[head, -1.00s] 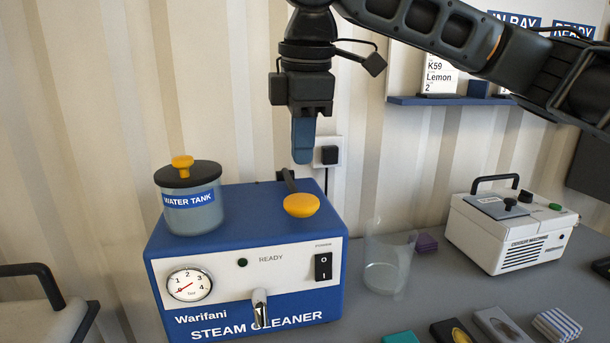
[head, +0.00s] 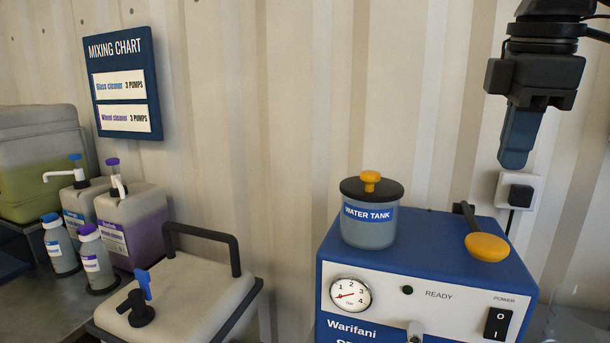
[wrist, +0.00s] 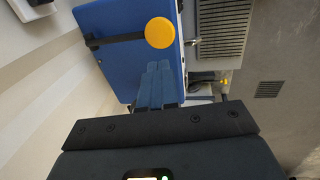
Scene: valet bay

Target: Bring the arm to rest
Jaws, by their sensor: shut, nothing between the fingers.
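My gripper (head: 517,150) hangs at the upper right of the head view, pointing down, with its blue fingers shut and empty. It is above the back right of the blue steam cleaner (head: 440,260), apart from it, in front of the wall. In the wrist view the shut fingers (wrist: 160,88) appear over the blue top of the steam cleaner (wrist: 115,62), next to its yellow-knobbed lever (wrist: 160,32). Most of my arm is out of the head view.
The water tank (head: 369,226) stands on the steam cleaner. A wall socket (head: 518,192) is close behind my gripper. At left are a lidded canister (head: 185,285), pump jugs (head: 135,222), small bottles (head: 60,248) and a mixing chart (head: 123,84). The wall between chart and gripper is bare.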

